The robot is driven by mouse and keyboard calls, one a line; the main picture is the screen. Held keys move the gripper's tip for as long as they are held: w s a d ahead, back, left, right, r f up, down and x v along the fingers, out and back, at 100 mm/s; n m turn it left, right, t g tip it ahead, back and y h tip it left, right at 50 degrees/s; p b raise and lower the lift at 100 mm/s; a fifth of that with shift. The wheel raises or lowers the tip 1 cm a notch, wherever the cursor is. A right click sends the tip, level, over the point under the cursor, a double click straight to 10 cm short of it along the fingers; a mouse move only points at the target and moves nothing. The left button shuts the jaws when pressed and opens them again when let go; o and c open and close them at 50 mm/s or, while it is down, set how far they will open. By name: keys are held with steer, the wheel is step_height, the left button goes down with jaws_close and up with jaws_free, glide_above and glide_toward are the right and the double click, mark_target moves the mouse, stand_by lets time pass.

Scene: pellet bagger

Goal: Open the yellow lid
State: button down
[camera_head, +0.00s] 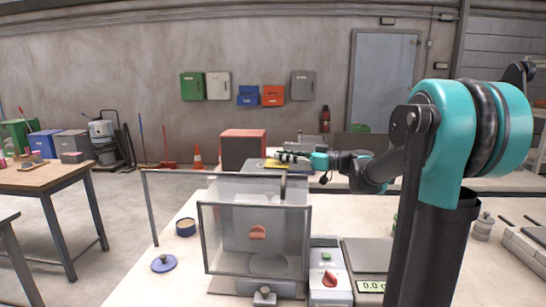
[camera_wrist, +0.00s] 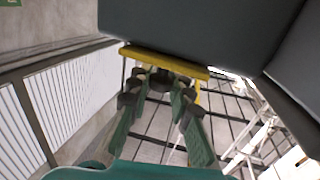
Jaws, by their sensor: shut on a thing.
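The yellow lid (camera_head: 256,163) shows in the head view as a thin, nearly flat yellow strip behind the top of the clear-walled machine (camera_head: 254,236). My gripper (camera_head: 291,158) reaches it from the right and overlaps its right part. In the wrist view the lid's yellow edge (camera_wrist: 190,68) crosses just beyond the fingertips, with a large dark grey surface above it. My gripper (camera_wrist: 163,82) is shut on the lid's edge there. The exact contact is partly hidden by the fingers.
A control box with a red knob (camera_head: 329,279) and a scale (camera_head: 368,255) stand right of the machine. A blue round lid (camera_head: 165,263) lies on the bench at left.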

steer(key=d, duration=0.3)
steer(key=c, duration=1.3)
jaws_free()
steer(key=shift+c, duration=0.2)
steer(key=shift+d, duration=0.1)
steer(key=v, duration=1.2)
